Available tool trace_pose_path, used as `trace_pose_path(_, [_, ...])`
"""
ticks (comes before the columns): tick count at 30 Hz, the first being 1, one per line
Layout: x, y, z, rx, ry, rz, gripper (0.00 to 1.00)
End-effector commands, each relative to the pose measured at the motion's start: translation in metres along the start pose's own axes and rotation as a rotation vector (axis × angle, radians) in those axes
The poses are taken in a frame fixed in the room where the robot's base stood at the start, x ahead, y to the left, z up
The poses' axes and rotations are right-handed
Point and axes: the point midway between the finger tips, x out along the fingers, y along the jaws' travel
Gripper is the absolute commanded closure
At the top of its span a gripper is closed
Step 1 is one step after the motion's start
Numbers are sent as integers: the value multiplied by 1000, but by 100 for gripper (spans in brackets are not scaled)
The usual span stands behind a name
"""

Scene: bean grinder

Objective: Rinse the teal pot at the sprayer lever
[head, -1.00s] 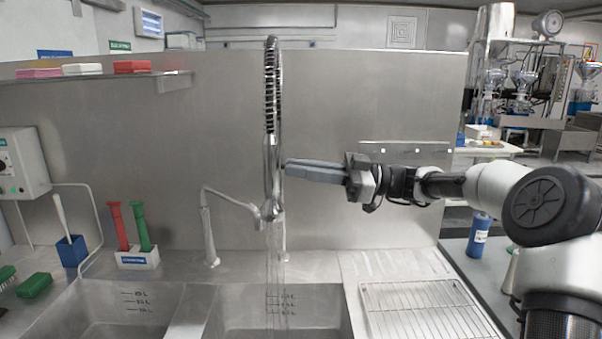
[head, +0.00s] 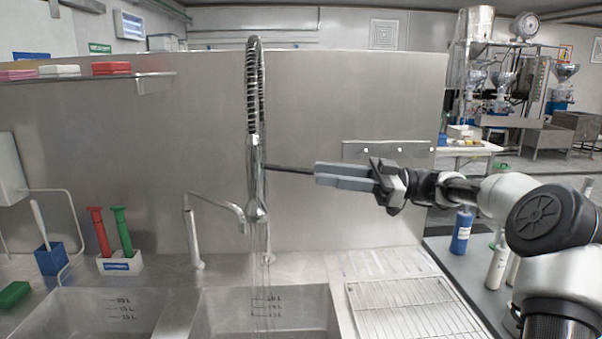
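The sprayer (head: 257,185) hangs over the right-hand sink basin, with a coiled spring hose above it. Its lever is a thin dark rod (head: 290,168) that sticks out to the right. My gripper (head: 316,175) points left, and its tips are at or near the rod's right end in the picture; I cannot tell whether they touch. Thin vertical streaks like running water (head: 260,285) fall from the sprayer into the basin. The teal pot is not in view.
A wire drying rack (head: 405,308) lies right of the basin. A side faucet (head: 192,235) stands left of the sprayer. A holder with red and green brushes (head: 120,264) and a blue brush pot (head: 50,260) stand farther left. A blue bottle (head: 462,232) is at right.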

Motion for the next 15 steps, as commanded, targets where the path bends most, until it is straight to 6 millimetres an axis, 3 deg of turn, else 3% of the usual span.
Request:
trace_pose_path(6, [-48, 1, 1, -1, 0, 3, 71])
trace_pose_path(15, [-75, 0, 0, 0, 0, 0, 71])
